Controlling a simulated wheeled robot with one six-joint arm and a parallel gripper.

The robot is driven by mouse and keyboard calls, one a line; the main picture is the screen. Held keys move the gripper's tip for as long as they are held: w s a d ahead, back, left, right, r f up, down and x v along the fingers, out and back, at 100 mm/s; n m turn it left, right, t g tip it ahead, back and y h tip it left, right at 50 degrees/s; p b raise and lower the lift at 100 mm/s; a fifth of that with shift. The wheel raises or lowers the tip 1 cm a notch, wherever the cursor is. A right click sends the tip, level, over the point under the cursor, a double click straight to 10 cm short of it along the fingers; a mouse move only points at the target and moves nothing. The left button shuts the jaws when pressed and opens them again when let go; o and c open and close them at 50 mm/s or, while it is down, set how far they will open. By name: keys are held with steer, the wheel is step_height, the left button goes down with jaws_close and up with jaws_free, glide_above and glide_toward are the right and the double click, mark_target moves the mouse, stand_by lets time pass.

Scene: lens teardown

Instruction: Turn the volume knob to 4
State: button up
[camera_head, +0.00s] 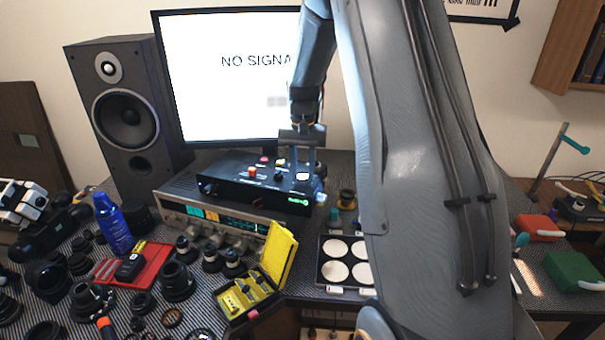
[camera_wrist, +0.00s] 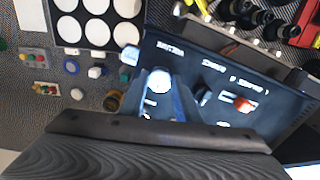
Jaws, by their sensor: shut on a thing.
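The black control box (camera_head: 228,185) sits on top of the silver receiver (camera_head: 172,207), in front of the monitor. My gripper (camera_head: 305,180) reaches down over the right end of the box. In the wrist view my gripper (camera_wrist: 160,95) has its two fingers closed on a pale round knob (camera_wrist: 159,79) near the end of the box top. The fingers hide the knob's sides. I cannot read a number at the knob or tell where it points. A dark knob (camera_wrist: 203,95) and a red switch (camera_wrist: 243,104) sit beside it on the same panel.
A speaker (camera_head: 122,110) stands left of the monitor (camera_head: 225,95). A yellow case (camera_head: 282,250), dark lens parts and a red tray (camera_head: 155,262) crowd the front left. A panel of white discs (camera_head: 337,249) lies right of the receiver.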

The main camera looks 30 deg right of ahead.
mark_target(302, 177)
steer(key=m, duration=0.5)
steer(key=shift+r, duration=0.1)
stand_by(0.4)
steer(key=o, duration=1)
steer(key=shift+o, duration=0.2)
steer(key=shift+b, duration=0.3)
steer(key=shift+r+b, duration=1.2)
steer(key=shift+r, duration=2.65)
steer(key=shift+a, duration=0.1)
